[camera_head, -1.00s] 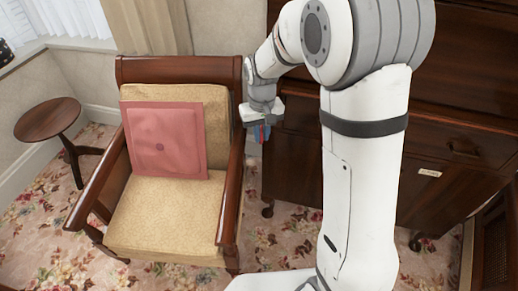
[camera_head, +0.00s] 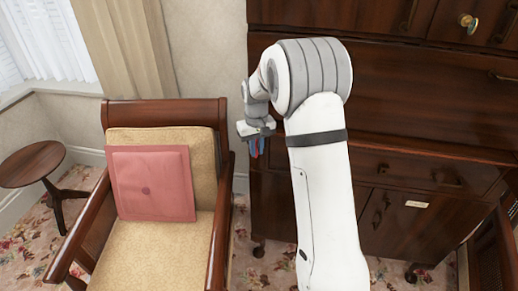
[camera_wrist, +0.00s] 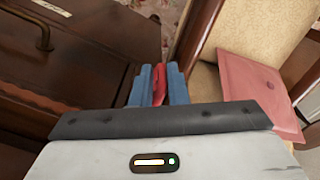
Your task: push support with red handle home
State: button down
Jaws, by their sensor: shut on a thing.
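My gripper (camera_head: 256,147) is at the left front edge of the dark wooden bureau (camera_head: 400,120), beside the armchair. In the wrist view its blue fingers (camera_wrist: 158,88) are closed on a red handle (camera_wrist: 159,84), which shows as a narrow strip between them. In the head view only a bit of red shows among the blue fingers. The support behind the handle is hidden by my gripper and fingers, so I cannot tell how far it stands out.
A wooden armchair (camera_head: 221,190) with a pink cushion (camera_head: 150,184) stands close to the left of my gripper. A small round table (camera_head: 30,163) is at the far left. The bureau has drawers, dark handles and a white label (camera_head: 416,204). A narrow strip of carpet separates chair and bureau.

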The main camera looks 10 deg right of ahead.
jog(key=c, duration=1.5)
grip_release()
jog(key=shift+w+a+r, duration=0.1)
jog(key=shift+w+a, duration=0.05)
jog(key=shift+a, duration=0.2)
jog(key=shift+c, duration=0.2)
jog(key=shift+o, duration=0.2)
jog(key=shift+d, duration=0.1)
jog(key=shift+r+b, duration=0.4)
jog(key=shift+r, duration=3.45)
